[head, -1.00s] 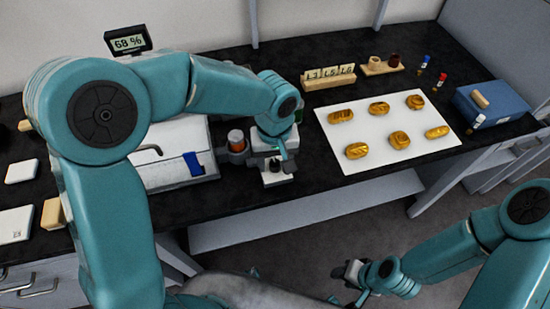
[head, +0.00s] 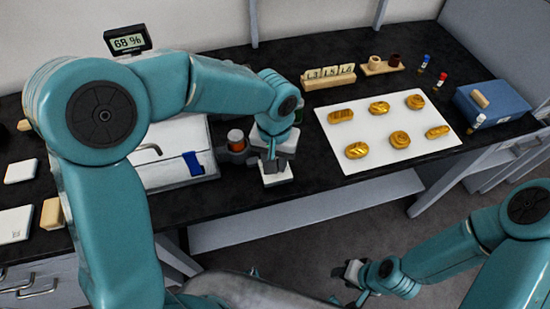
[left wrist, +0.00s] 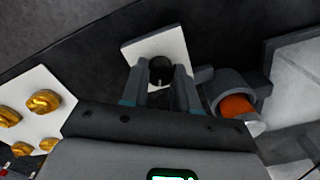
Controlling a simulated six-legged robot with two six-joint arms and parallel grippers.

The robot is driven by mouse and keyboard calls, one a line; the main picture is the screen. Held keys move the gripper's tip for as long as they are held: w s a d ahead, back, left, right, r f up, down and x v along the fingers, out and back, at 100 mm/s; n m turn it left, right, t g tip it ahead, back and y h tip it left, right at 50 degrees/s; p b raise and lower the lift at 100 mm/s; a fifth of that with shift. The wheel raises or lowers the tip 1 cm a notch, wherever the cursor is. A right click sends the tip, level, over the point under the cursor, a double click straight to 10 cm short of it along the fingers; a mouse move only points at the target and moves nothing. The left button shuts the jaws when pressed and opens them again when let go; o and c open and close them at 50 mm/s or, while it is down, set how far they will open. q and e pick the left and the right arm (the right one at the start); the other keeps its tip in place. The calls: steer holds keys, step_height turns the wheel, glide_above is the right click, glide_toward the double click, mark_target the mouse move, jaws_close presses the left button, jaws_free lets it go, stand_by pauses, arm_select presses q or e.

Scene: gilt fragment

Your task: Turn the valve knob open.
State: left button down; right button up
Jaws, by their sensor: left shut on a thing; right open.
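The valve knob (left wrist: 161,69) is round and black, with a pale pointer line, on a white square base (left wrist: 150,46) in the left wrist view. My left gripper (left wrist: 163,72) has one finger on each side of it and is shut on it. In the head view the left gripper (head: 272,163) points down over the white base (head: 278,179) at the bench's front edge, and its fingers mostly hide the knob. My right gripper (head: 349,274) is open and empty, low in front of the bench.
Close left of the knob stands a grey holder with an orange-filled jar (head: 236,140). A white mat (head: 375,125) with several golden fragments lies to the right. A white box (head: 165,172) stands to the left. A display (head: 128,41) reads 68 %.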

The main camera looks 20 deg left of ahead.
arm_select(q)
steer(key=m, duration=0.6)
steer(key=shift+r, duration=0.1)
steer(key=m+p, duration=0.1)
steer(key=m, duration=0.3)
steer(key=shift+w, duration=0.1)
steer(key=shift+d+m+p, duration=0.1)
steer(key=shift+m+p, duration=0.3)
steer(key=shift+m, duration=1.5)
steer(key=c, duration=0.8)
jaws_free()
steer(key=shift+c, duration=0.2)
step_height(320, 180, up, 16)
steer(key=shift+r+p, duration=0.15)
steer(key=shift+p, duration=0.2)
